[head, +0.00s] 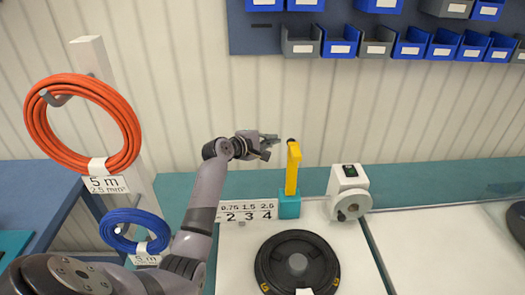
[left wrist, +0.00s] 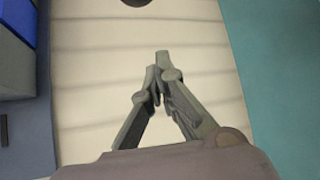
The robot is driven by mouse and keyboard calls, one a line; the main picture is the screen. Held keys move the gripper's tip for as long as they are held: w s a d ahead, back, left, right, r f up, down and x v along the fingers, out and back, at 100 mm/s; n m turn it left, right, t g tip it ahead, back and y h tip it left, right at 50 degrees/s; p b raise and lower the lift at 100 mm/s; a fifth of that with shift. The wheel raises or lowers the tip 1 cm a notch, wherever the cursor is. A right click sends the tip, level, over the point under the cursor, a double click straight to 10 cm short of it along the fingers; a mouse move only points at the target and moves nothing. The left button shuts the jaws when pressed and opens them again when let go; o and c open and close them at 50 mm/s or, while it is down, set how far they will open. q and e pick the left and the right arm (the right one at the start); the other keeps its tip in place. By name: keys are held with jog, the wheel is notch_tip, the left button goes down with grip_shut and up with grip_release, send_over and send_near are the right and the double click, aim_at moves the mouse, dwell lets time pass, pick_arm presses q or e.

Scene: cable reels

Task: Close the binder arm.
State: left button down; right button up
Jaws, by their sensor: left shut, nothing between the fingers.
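My right gripper is not in view.
A black reel (head: 297,262) lies in front of the binder. A white device with a round dial (head: 349,192) stands to its right, and a numbered plate (head: 248,211) to its left. Orange (head: 40,125) and blue (head: 108,226) cable coils hang at left. The white surface at right is mostly clear.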

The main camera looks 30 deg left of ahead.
pick_arm(q)
jog(key=d, duration=0.1)
jog(key=s+d+r+p, duration=0.1)
jog(key=d, duration=0.1)
jog(key=shift+s+d+r+p, duration=0.2)
jog(key=shift+s+r+p, duration=0.1)
jog(key=shift+s, duration=0.1)
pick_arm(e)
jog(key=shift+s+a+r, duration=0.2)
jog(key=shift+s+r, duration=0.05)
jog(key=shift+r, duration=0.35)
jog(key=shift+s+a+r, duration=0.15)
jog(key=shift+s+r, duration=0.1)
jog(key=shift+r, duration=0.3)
pick_arm(q)
jog(key=shift+d, duration=0.1)
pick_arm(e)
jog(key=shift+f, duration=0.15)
